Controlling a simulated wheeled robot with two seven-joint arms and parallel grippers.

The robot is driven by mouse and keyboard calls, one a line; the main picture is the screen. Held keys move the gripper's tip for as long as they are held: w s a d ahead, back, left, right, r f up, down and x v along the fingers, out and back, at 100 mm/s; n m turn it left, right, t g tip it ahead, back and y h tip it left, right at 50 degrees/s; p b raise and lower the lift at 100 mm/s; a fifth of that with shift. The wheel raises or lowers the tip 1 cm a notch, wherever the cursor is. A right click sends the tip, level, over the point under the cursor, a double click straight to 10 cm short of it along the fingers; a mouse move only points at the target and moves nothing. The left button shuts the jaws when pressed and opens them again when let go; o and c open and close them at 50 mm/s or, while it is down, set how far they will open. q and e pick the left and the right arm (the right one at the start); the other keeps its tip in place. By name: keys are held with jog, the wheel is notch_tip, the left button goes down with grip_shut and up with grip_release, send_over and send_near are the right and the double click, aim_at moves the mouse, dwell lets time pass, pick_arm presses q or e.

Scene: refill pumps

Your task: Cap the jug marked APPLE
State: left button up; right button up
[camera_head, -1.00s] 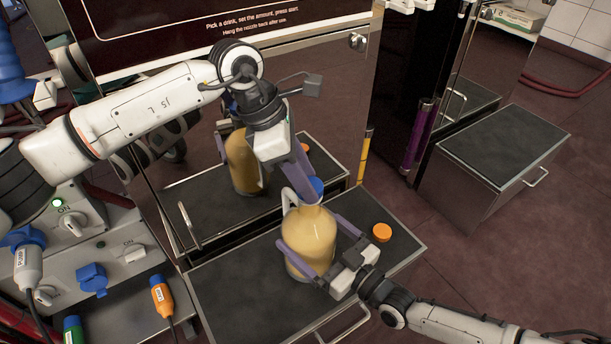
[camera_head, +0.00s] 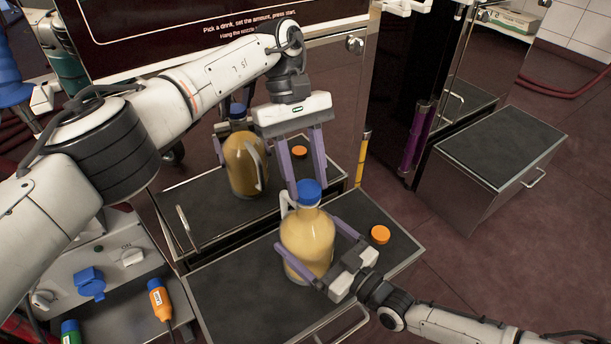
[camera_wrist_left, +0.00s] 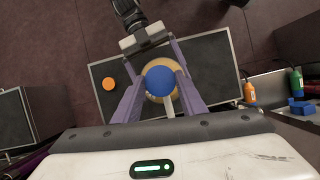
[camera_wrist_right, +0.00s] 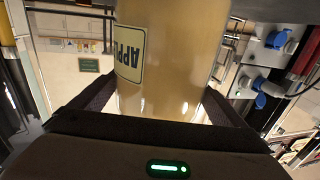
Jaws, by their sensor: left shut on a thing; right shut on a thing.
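The jug (camera_head: 307,243), filled with a yellowish drink, stands upright on the dark-topped shelf (camera_head: 235,303). Its label (camera_wrist_right: 129,54) appears upside down in the right wrist view and reads APPL, the rest cut off by the jug's curve. A blue cap (camera_head: 309,192) is at the jug's mouth; it also shows from above in the left wrist view (camera_wrist_left: 160,80). I cannot tell whether it is fully seated. My left gripper (camera_head: 308,188) points down from above, shut on the blue cap. My right gripper (camera_head: 312,250) is shut around the jug's body from the front right.
An orange cap (camera_head: 380,235) lies on the shelf right of the jug. The steel dispenser door behind mirrors the jug. Orange (camera_head: 160,298) and green (camera_head: 70,332) plugs stand at lower left. A dark-topped cabinet (camera_head: 500,150) stands at right, with clear floor before it.

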pick_arm(q)
jog(key=o, duration=1)
jog(key=shift+r, duration=0.15)
jog(key=shift+r, duration=2.15)
jog(key=shift+o, duration=0.2)
